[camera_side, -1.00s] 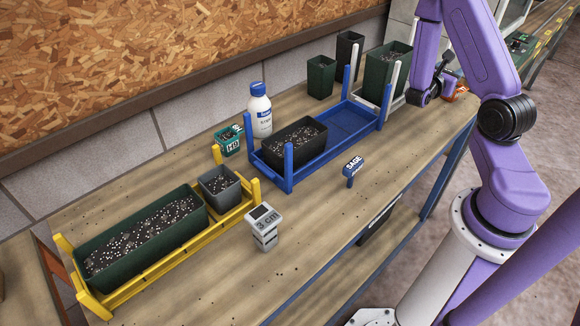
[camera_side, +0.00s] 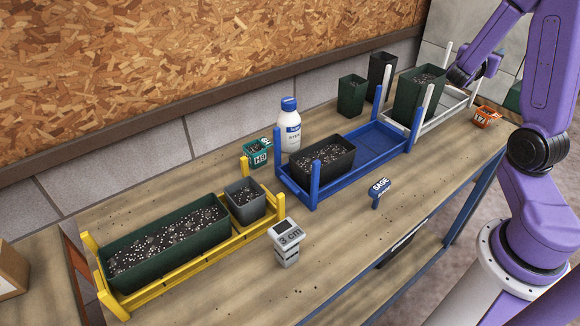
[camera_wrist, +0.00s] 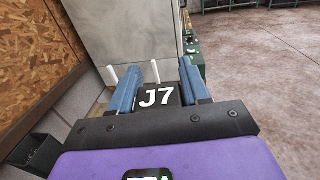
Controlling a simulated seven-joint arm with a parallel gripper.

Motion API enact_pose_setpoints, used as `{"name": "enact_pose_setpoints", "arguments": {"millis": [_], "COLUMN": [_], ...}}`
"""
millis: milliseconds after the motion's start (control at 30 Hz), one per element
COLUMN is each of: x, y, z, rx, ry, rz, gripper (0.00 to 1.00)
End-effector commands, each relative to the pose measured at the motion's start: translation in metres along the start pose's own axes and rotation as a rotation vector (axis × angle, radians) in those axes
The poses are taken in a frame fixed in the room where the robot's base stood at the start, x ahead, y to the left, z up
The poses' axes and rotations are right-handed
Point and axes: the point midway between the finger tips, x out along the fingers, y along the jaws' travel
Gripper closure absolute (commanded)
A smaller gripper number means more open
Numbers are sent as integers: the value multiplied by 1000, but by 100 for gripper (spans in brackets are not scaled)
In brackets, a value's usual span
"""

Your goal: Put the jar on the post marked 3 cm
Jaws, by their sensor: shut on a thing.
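My gripper (camera_wrist: 167,92) has its blue fingers on both sides of a dark thing marked J7 (camera_wrist: 158,97) and is shut on it. Only its dark marked face shows, so I cannot tell whether it is the jar. In the side view my gripper is raised by the right side of a tall green pot, and what it holds is hard to make out. A white bottle with a blue cap (camera_side: 290,125) stands behind the blue rack.
The yellow rack (camera_side: 160,292) holds a long green planter and a grey pot. The blue rack (camera_side: 375,138) holds a dark pot. The front bench is mostly clear.

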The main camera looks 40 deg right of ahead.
Motion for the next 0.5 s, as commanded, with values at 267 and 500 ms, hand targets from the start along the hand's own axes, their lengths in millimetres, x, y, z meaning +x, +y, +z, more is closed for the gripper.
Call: {"name": "enact_pose_setpoints", "arguments": {"millis": [267, 500], "x": [-51, -135], "y": [73, 145], "z": [1, 2], "rx": [7, 14], "ry": [-3, -6], "rz": [265, 590], "gripper": [85, 85]}}
